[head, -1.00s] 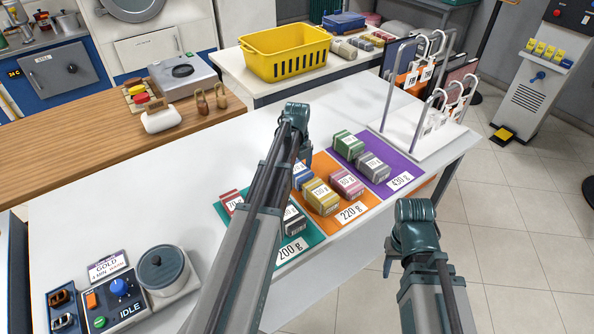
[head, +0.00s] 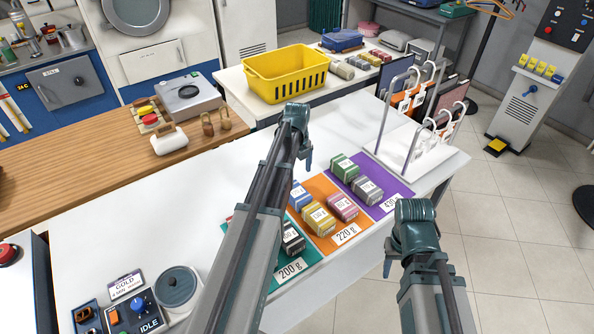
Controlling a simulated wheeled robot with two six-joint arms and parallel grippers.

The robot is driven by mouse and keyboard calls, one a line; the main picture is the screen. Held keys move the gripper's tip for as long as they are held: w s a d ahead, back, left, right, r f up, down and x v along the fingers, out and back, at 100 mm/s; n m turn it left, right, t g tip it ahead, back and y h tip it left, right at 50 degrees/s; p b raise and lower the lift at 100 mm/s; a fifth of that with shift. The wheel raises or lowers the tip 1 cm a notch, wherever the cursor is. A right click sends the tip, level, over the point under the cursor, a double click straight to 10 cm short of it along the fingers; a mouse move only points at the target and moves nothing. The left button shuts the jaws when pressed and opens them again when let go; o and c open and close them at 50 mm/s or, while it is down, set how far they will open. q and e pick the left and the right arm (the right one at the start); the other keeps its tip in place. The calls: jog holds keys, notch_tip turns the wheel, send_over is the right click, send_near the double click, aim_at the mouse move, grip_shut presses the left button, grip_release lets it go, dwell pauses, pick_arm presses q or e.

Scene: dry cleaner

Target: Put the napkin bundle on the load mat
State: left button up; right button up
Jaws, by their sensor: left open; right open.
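Three coloured mats lie on the white counter: teal (head: 312,257) marked 200 g, orange (head: 329,240) marked 220 g, purple (head: 401,187) marked 430 g. Small labelled bundles sit on them: dark (head: 292,240) on teal; yellow (head: 319,219), pink (head: 343,207) and blue (head: 299,196) on orange; green (head: 345,167) and grey (head: 367,190) on purple. I cannot tell which is the napkin bundle or the load mat. My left gripper (head: 307,165) is open and empty above the counter, left of the purple mat. My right gripper (head: 388,268) is open and empty off the counter's front edge.
My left arm hides part of the teal mat. A white rack (head: 408,160) stands at the counter's right end. A yellow basket (head: 286,78) and more bundles (head: 343,69) are on the back table. A control box (head: 140,307) stands front left. The counter's left middle is clear.

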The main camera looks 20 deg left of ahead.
pick_arm(q)
jog(key=s+d+n+y, duration=0.1)
jog(key=s+d+n, duration=1.9)
jog(key=d, duration=0.5)
jog(key=shift+s+d+r, duration=0.15)
jog(key=shift+s+r, duration=0.05)
jog(key=shift+s, duration=0.7)
